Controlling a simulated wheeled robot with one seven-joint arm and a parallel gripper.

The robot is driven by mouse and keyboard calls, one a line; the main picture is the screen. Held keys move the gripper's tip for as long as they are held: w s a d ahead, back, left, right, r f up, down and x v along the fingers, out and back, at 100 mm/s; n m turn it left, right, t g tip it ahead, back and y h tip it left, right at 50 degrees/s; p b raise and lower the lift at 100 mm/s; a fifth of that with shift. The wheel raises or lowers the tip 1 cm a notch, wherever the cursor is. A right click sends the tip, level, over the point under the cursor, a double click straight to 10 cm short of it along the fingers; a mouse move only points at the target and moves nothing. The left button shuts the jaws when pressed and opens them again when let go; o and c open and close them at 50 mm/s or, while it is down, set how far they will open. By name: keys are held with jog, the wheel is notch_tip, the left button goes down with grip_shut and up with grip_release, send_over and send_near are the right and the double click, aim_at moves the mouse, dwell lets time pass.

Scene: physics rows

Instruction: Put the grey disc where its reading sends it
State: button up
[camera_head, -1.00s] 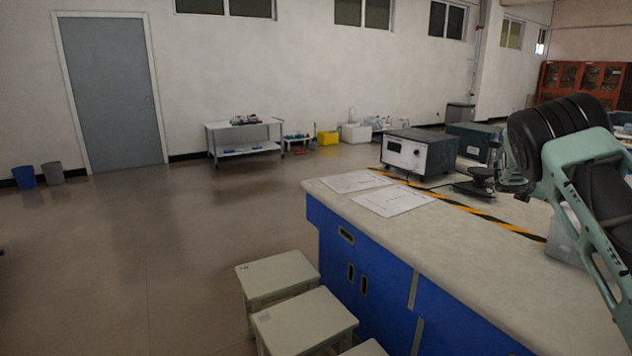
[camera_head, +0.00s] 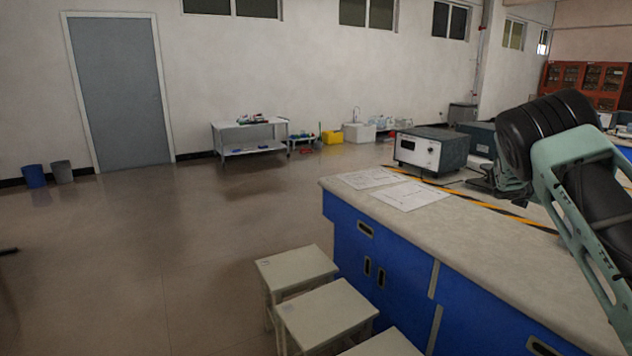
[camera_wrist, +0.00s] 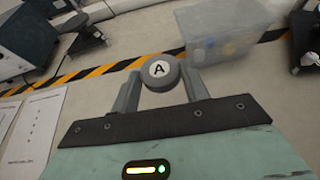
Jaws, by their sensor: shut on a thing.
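In the head view my arm is at the right edge, over the bench, and the disc and fingertips cannot be made out. A meter box with a white front panel and display (camera_head: 417,151) stands on the bench; I cannot read its display. Two printed sheets (camera_head: 410,195) lie on the bench to its left. One sheet also shows in the wrist view (camera_wrist: 40,128), its text too small to read.
A clear plastic bin (camera_wrist: 222,40) with small coloured things stands beyond my gripper. Yellow-black tape (camera_head: 480,205) runs along the bench top (camera_head: 470,238). Stools (camera_head: 325,306) stand before the blue bench. Open floor lies to the left. A white cart (camera_head: 250,136) stands by the wall.

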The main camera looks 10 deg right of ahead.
jog(key=s+a+f+n+t+y, duration=0.1)
jog(key=s+a+f, duration=0.6)
jog(key=a, duration=0.6)
jog(key=s+a+f+n+t, duration=0.1)
jog(key=s+a+f, duration=0.65)
jog(key=a, duration=0.55)
jog(key=s+a+f+n+t+y, duration=0.1)
jog(key=s+a+f, duration=0.65)
jog(key=a, duration=0.55)
jog(key=r+n+t+y+p, duration=0.2)
jog(key=r+n+p, duration=0.1)
jog(key=r+n+t+y+p, duration=0.1)
jog(key=y, duration=0.1)
jog(key=shift+w+r+n+p, duration=0.25)
jog(key=shift+r+n+p, duration=0.05)
jog(key=shift+r+p, duration=0.1)
jog(key=shift+w, duration=0.1)
